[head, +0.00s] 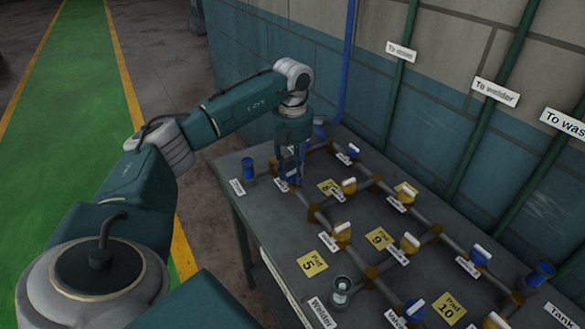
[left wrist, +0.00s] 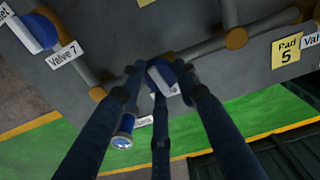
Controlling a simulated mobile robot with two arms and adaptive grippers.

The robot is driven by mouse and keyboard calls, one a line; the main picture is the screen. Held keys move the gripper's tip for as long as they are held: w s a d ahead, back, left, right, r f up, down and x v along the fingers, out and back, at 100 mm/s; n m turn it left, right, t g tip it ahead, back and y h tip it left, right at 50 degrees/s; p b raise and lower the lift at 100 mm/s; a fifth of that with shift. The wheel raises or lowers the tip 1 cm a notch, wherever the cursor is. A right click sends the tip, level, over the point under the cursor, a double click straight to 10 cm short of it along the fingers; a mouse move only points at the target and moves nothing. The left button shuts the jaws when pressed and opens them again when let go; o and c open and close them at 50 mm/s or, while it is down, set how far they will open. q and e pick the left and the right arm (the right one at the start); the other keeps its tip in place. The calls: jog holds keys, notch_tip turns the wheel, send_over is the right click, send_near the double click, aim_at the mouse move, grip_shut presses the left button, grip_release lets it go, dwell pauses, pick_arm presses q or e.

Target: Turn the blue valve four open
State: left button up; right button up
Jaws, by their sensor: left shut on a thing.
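My left gripper (head: 290,168) reaches down at the back left of the grey table. Its fingers are shut on a blue valve with a white handle (left wrist: 161,74), which sits between the fingertips in the left wrist view. In the head view this valve (head: 293,178) is mostly hidden by the fingers. Another blue valve with a white handle, labelled Valve 7 (left wrist: 36,32), stands apart from the gripper. My right gripper is not in view.
Pipes with brown joints cross the table (head: 238,200). Several yellow valves, such as one (head: 342,232), and blue valves (head: 478,255) stand along them. A blue pipe end (head: 248,169) is left of the gripper. Green wall pipes (head: 400,75) rise behind. Green floor lies left.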

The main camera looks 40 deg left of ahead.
pick_arm(q)
jog(key=n+p, duration=0.1)
jog(key=n, duration=0.2)
jog(key=shift+r, duration=0.15)
jog(key=n+p, duration=0.2)
jog(key=n, duration=0.3)
jog(key=n+p, duration=0.1)
jog(key=n, duration=0.3)
jog(key=shift+p, duration=0.3)
jog(key=shift+n+p, duration=0.55)
jog(key=shift+n, duration=1.55)
jog(key=o, duration=1.2)
